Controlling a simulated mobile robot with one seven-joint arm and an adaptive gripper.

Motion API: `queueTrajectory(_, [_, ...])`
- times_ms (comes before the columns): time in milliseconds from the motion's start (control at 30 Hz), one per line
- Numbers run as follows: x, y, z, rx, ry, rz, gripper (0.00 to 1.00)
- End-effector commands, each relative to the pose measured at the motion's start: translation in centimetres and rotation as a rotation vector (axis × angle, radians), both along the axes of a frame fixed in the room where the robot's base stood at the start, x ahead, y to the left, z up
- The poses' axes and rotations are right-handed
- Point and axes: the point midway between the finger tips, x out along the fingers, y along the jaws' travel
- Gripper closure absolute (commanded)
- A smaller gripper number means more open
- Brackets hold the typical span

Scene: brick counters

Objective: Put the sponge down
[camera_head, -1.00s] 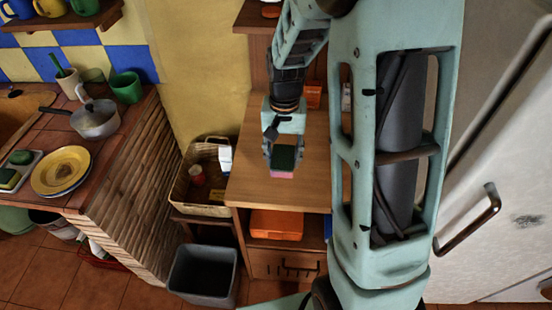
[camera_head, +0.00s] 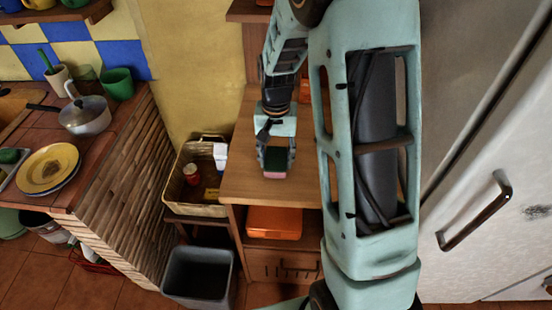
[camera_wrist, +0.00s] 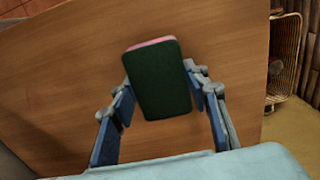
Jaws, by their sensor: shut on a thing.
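The sponge (camera_wrist: 160,82) is dark green on one face with a pink layer at its far edge. In the wrist view it sits between the two fingers of my gripper (camera_wrist: 160,90), which is shut on it. In the head view the sponge (camera_head: 276,160) shows at the end of my gripper (camera_head: 276,150), in front of the wooden cabinet top (camera_head: 240,180). I cannot tell whether the sponge touches the wood.
A woven basket (camera_head: 188,207) with a jar and packets stands left of the cabinet. A grey bin (camera_head: 200,278) is on the floor below. An orange box (camera_head: 274,222) sits on the shelf under the top. The fridge (camera_head: 480,150) is at right.

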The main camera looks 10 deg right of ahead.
Motion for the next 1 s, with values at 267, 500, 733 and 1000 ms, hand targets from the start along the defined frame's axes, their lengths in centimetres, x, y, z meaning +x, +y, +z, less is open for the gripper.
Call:
queueTrajectory(267, [0.0,0.0,-0.2,0.0,0.001,0.0,0.4])
queueTrajectory(500, [0.0,0.0,-0.1,0.0,0.0,0.0,0.4])
queueTrajectory(733, [0.1,0.0,2.7,0.0,-0.006,0.0,0.4])
queueTrajectory(1000, [0.1,0.0,8.6,0.0,-0.005,0.0,0.4])
